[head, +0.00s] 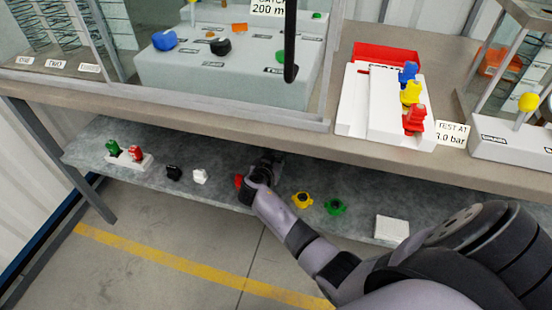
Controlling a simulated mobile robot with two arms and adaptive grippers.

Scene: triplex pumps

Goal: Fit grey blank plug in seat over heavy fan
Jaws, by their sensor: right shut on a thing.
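My right gripper (264,168) is low over the grey lower shelf (100,143), its arm coming in from the lower right. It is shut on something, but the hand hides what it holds. A red part (239,181) shows just left of the gripper; I cannot tell if they touch. I cannot pick out a grey blank plug, the heavy fan or its seat in this view. My left gripper is not in view.
On the shelf stand a white holder (147,163) with green and red parts, a black part (173,172), a white part (200,176), a yellow part (302,199), a green part (335,206) and a white block (391,229). The bench edge (190,112) overhangs the shelf.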

